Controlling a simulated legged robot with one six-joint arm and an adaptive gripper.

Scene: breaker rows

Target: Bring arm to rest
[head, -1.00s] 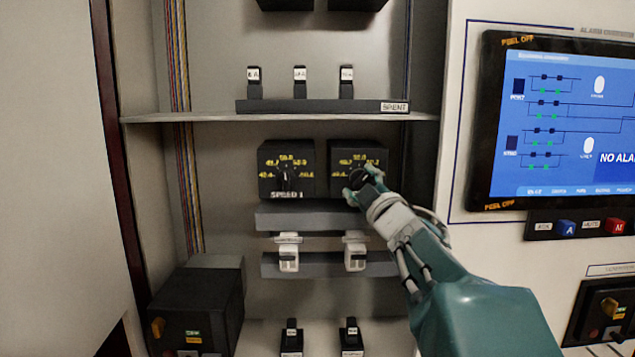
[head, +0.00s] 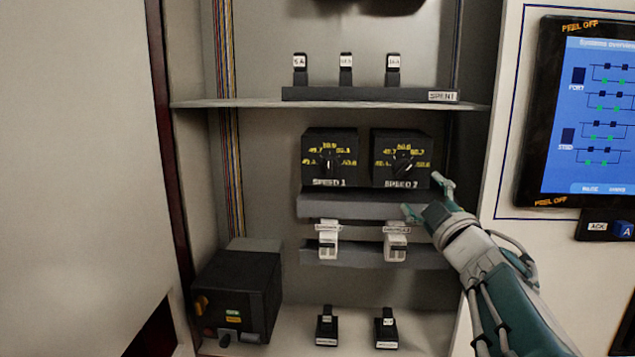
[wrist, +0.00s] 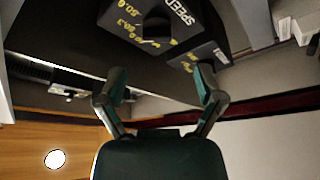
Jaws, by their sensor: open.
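My gripper (head: 428,198) is open and empty in the head view, in front of the cabinet, just below and right of the SPEED 2 dial box (head: 402,160). Its fingers are spread apart and hold nothing. My arm reaches in from the lower right.
White breakers (head: 327,240) sit on the rail below the dials. A shelf (head: 230,103) above holds several black fuses. A black box (head: 238,295) stands at the lower left. The alarm screen (head: 595,115) is on the right panel, beside my arm.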

